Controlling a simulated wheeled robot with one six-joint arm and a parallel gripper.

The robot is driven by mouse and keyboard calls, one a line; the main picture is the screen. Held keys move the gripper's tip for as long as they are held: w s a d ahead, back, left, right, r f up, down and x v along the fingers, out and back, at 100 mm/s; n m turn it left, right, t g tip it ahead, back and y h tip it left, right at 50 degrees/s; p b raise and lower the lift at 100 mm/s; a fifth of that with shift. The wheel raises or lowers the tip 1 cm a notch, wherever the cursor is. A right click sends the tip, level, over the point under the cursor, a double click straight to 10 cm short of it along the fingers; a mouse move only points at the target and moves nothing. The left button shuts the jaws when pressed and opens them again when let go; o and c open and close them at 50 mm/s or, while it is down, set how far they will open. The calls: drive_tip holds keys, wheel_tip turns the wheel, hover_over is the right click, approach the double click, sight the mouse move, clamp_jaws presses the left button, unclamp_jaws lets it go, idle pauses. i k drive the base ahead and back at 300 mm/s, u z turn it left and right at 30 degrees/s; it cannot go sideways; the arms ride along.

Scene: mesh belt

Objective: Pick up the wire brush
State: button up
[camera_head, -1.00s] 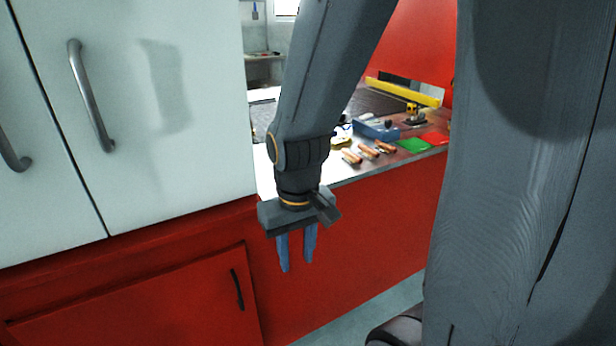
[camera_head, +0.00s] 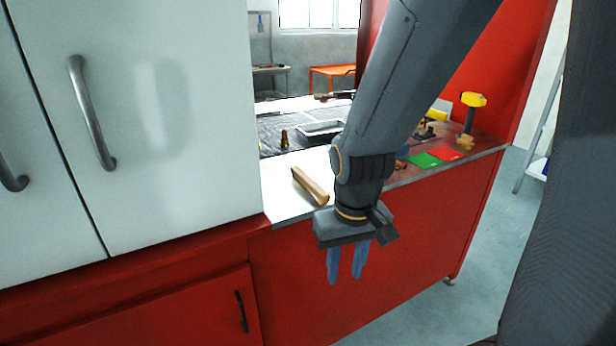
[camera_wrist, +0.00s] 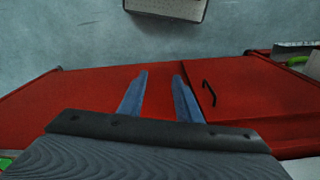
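A long wooden piece (camera_head: 310,186) lies on the pale bench top, left of my forearm in the head view. It may be the wire brush, but I cannot make out bristles. My gripper (camera_head: 346,280) hangs in front of the red bench front, below the top's edge, to the right of and lower than that piece. Its two blue fingers are apart with nothing between them. In the wrist view my gripper (camera_wrist: 161,74) is also open and empty over the red panel and grey floor. My arm hides part of the bench top.
A white cabinet (camera_head: 180,100) stands close on the left. The mesh belt (camera_head: 290,128) lies behind the pale strip. Green (camera_head: 424,160) and red (camera_head: 446,154) mats and a yellow-headed mallet (camera_head: 473,99) are on the right. Floor (camera_head: 490,220) is clear beyond the bench's right end.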

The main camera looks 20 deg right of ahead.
sight(302, 178)
drive_tip(key=i, duration=0.25)
drive_tip(key=u, duration=0.05)
drive_tip(key=k, duration=1.05)
drive_tip(key=z, duration=0.9)
drive_tip(key=i, duration=1.25)
drive_tip(key=u, duration=0.75)
